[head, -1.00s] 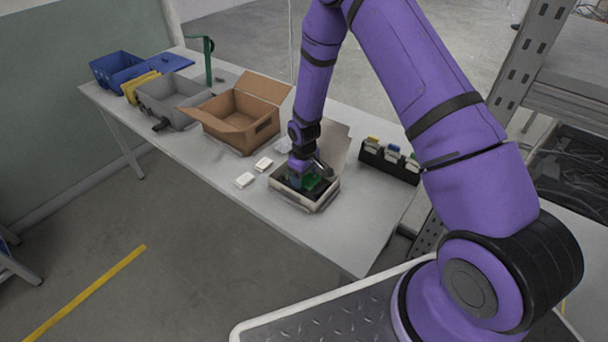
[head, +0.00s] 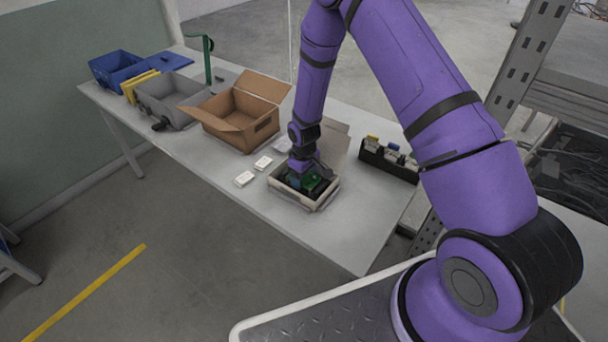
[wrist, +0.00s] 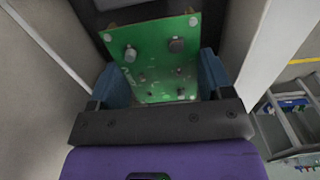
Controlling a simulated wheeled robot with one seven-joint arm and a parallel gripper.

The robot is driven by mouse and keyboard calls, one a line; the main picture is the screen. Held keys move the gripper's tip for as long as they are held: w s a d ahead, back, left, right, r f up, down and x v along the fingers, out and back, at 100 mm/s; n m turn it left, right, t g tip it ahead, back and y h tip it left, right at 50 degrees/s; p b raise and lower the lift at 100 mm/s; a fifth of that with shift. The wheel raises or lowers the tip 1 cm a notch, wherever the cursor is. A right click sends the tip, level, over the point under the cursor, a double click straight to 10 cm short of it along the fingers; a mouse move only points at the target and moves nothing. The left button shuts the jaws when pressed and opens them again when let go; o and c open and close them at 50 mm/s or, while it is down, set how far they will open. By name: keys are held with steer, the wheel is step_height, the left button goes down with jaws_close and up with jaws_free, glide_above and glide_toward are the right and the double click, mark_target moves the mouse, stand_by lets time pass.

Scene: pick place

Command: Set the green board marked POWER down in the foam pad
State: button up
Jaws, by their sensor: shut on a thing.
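The green board (wrist: 152,58) stands between the two blue fingers of my gripper (wrist: 163,78) in the wrist view, with small round parts on its face. I cannot read any POWER mark on it. In the head view the board (head: 314,182) shows as a small green patch under my gripper (head: 304,180), inside a light open box (head: 317,205). The dark foam pad (wrist: 135,13) lies in that box, mostly hidden by the board and gripper. I cannot tell whether the board's lower edge is seated in the foam.
A black rack (head: 388,164) with several boards or cards stands to the right. Two small white packs (head: 244,179) lie left of the box. A cardboard box (head: 238,116), a grey bin (head: 170,98) and blue bins (head: 118,68) stand further left. The table's front right is clear.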

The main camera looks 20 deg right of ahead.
steer(key=shift+f, duration=0.4)
stand_by(0.5)
steer(key=o, duration=1)
steer(key=c, duration=0.3)
steer(key=shift+r, duration=3.55)
